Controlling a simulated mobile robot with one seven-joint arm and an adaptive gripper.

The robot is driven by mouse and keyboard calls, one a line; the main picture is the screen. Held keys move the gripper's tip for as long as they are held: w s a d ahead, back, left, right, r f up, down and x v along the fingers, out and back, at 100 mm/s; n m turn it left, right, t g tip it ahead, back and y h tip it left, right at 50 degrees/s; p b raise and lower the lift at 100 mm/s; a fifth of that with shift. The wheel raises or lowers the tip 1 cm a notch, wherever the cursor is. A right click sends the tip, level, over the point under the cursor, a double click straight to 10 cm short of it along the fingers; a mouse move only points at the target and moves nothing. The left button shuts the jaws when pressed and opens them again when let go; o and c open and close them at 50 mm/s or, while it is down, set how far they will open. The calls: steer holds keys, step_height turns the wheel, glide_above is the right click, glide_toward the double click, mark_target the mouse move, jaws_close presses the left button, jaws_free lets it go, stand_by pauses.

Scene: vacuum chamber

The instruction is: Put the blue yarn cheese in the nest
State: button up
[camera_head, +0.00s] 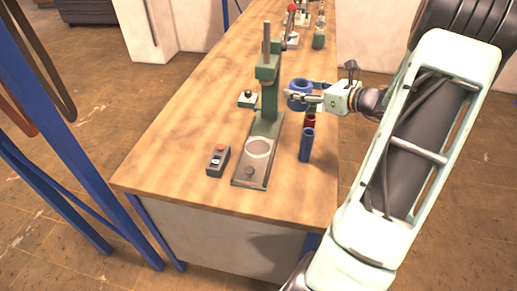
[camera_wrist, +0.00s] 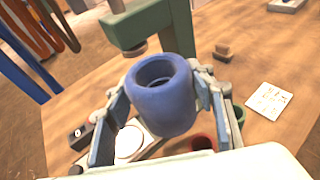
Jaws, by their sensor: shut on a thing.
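The blue yarn cheese (camera_head: 299,94) is a short, thick blue cylinder with a hole through its middle. My gripper (camera_head: 312,97) is shut on it and holds it above the bench, to the right of the green press column. In the wrist view the blue yarn cheese (camera_wrist: 160,95) sits between both fingers with its open end showing.
A blue tube (camera_head: 306,145) stands right of the press base, with a red one (camera_head: 310,121) behind it. A dark control box (camera_head: 218,161) with a red button lies left of the base. The wooden bench (camera_head: 180,140) is clear at left. More equipment stands farther back.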

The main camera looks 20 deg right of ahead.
steer(key=a+f, duration=0.8)
steer(key=a, duration=0.1)
steer(key=a+f, duration=0.4)
steer(key=shift+s+a, duration=0.15)
steer(key=shift+a, duration=0.2)
steer(key=shift+f, duration=0.4)
steer(key=shift+f, duration=0.2)
steer(key=o, duration=1.3)
steer(key=shift+c, duration=0.2)
steer(key=shift+r, duration=0.1)
